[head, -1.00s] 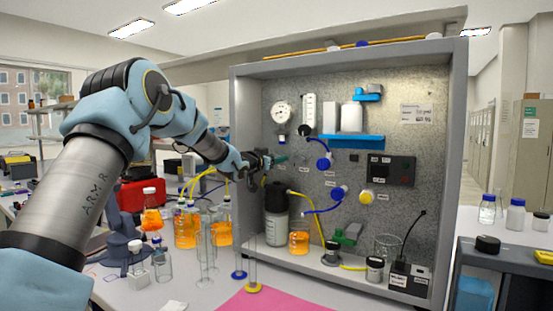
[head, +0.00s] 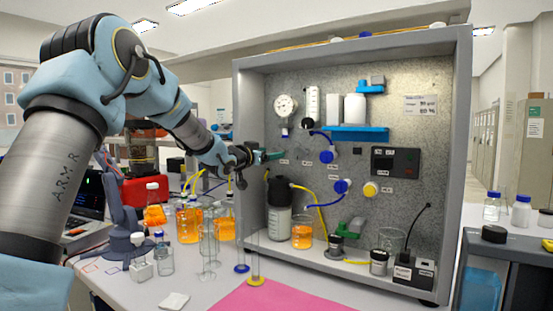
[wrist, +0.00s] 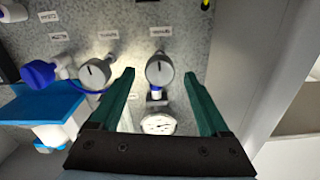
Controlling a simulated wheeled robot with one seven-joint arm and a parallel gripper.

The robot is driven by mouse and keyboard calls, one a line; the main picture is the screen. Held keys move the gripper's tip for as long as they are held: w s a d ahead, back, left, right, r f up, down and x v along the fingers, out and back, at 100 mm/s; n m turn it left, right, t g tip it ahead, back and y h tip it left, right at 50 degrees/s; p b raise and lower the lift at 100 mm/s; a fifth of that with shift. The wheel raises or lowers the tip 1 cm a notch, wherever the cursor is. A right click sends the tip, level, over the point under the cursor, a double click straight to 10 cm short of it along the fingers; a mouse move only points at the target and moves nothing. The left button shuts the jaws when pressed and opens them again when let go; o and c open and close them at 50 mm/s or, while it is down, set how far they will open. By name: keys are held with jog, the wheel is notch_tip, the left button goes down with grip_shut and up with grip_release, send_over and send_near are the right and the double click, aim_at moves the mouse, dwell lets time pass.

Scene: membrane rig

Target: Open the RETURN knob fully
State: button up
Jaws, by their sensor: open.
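In the wrist view, two round grey knobs with dark pointer lines stand on the speckled panel (head: 340,160). One knob (wrist: 160,70) is seen between my fingertips, just above the pressure gauge (wrist: 158,124); its pointer line looks roughly upright in the picture. The other knob (wrist: 95,74) is to the left, outside the fingers. The labels by the knobs are too small to read, so I cannot tell which is RETURN. My gripper (wrist: 159,74) is open with green fingers and holds nothing. In the head view, my gripper (head: 272,154) is at the panel's left side, below the gauge (head: 286,105).
The cabinet's left side wall (head: 249,180) is close to my gripper. Blue tubing and a blue shelf (head: 357,133) are to the right on the panel. A dark-capped bottle (head: 279,215), an orange beaker (head: 302,231) and tall glass cylinders (head: 207,240) stand below.

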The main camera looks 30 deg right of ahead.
jog(key=shift+b+v, duration=0.5)
jog(key=shift+v, duration=1.75)
jog(key=s+a+f+n+y, duration=0.1)
jog(key=a+f+n+y, duration=0.25)
jog(key=a+f, duration=0.45)
jog(key=s+a+f+n+y, duration=0.15)
jog(key=a+f+y, duration=0.3)
jog(key=a, duration=0.75)
jog(key=s+a+f+n+y, duration=0.1)
jog(key=a+f+n+y, duration=0.25)
jog(key=a+f, duration=0.45)
jog(key=s+a+f+n+g+y, duration=0.2)
jog(key=s+a+f+g, duration=0.1)
jog(key=s+a, duration=0.5)
jog(key=s+a+f+n+g+y, duration=0.2)
jog(key=s+a+f+g, duration=0.2)
jog(key=s+a, duration=0.4)
jog(key=s, duration=0.4)
jog(key=shift+s+a+f, duration=0.2)
jog(key=shift+a, duration=0.15)
jog(key=shift+w, duration=0.1)
